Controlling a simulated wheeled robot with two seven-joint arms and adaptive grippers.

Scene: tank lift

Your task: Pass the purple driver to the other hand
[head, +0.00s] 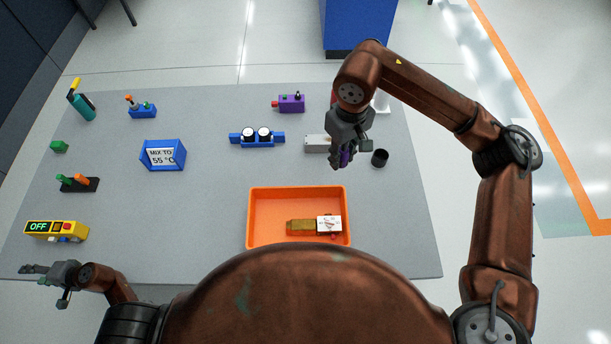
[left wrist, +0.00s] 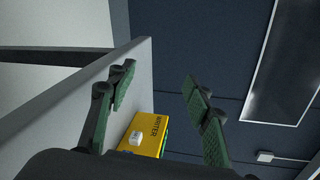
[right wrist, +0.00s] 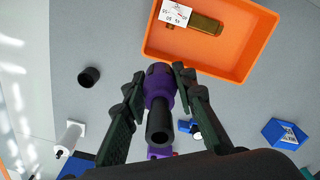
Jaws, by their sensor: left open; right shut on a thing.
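The purple driver (right wrist: 158,92) is held between the fingers of my right gripper (right wrist: 152,82) in the right wrist view, with its dark tubular end towards the camera. In the head view my right gripper (head: 344,150) is above the right part of the table, and only a little of the purple driver (head: 345,158) shows below it. My left gripper (head: 48,268) is low at the table's front left corner, far from the driver. In the left wrist view its fingers (left wrist: 160,88) are spread with nothing between them.
An orange tray (head: 255,215) with a brass-coloured labelled piece (head: 302,227) is at the front. A black cup (head: 380,158) and grey block (head: 317,144) are near the right gripper. A yellow box (head: 42,229) is near the left gripper. The grey table's (head: 210,215) middle is mostly clear.

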